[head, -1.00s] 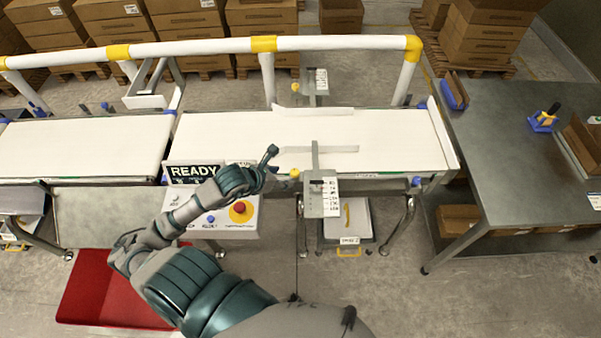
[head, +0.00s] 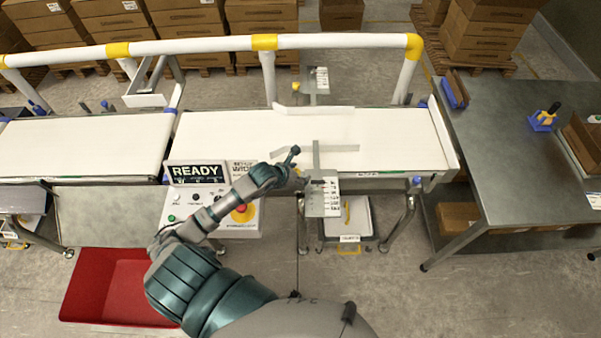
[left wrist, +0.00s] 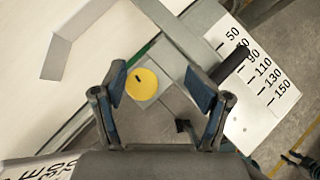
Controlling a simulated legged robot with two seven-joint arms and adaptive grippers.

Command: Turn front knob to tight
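The front knob is a round yellow knob (left wrist: 142,84) with a short black mark on its face, in the left wrist view. It sits beside the white scale plate (left wrist: 262,88) marked 50 to 150, which also shows in the head view (head: 322,198). My left gripper (left wrist: 153,86) is open, its two fingers apart on either side of the knob in the picture. I cannot tell whether they touch it; it looks free. In the head view my left gripper (head: 294,163) is at the belt's front edge and largely hides the knob. My right gripper is not in view.
A guide bar (head: 335,148) lies over the white belt (head: 400,140). The rear yellow knob (head: 296,86) is across the belt. The control panel with a READY display (head: 196,173) and red button stands left. A red bin (head: 90,290) is on the floor; a steel table (head: 500,150) stands right.

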